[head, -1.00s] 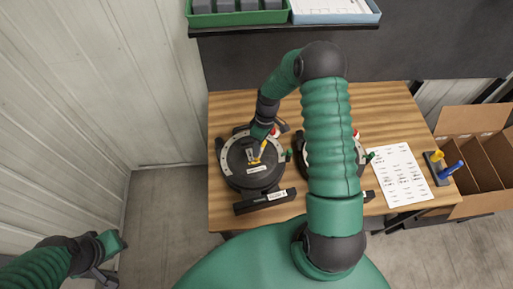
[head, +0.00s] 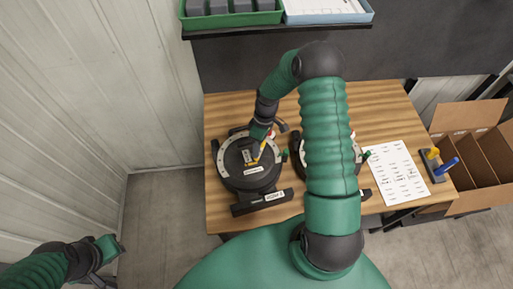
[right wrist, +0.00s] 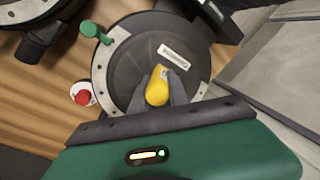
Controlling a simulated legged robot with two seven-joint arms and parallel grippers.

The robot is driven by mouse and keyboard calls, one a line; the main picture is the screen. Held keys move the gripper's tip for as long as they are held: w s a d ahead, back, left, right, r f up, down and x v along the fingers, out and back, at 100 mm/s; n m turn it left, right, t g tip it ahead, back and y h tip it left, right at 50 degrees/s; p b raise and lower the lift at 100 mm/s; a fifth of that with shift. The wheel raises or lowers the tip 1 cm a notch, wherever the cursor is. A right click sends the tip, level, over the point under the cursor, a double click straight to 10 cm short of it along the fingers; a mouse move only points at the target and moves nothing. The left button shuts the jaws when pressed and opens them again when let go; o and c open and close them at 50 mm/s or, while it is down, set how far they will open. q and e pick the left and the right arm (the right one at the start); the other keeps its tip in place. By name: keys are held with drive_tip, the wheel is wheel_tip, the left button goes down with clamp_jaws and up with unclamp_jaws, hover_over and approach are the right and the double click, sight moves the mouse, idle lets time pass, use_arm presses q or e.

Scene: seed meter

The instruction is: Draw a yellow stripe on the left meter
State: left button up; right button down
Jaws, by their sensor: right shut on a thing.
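The left meter is a round black unit with a pale rim (head: 228,168) and a white label on its lid, on the table's left side. It also shows in the right wrist view (right wrist: 125,68). My right gripper (head: 260,146) is over its lid, shut on a yellow marker (right wrist: 157,88) whose tip points down at the lid near the label. Small yellow bits show by the tip in the head view; I cannot tell whether they are a mark or the marker. My left gripper (head: 107,262) is low at left, away from the table; its jaw state is unclear.
A second meter (head: 345,168) is partly hidden behind my right arm. A printed sheet (head: 397,172) lies right of it. A small holder (head: 434,173) carries a yellow and a blue item. A divided cardboard box (head: 480,165) stands at far right. A shelf with trays (head: 235,19) is behind.

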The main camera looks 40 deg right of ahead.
drive_tip(key=shift+d, duration=0.15)
drive_tip(key=shift+s+d, duration=0.15)
drive_tip(key=shift+d, duration=0.05)
idle(0.3)
wheel_tip(320, 180, up, 6)
drive_tip(key=p, duration=0.4)
drive_tip(key=shift+p, duration=0.3)
idle(0.5)
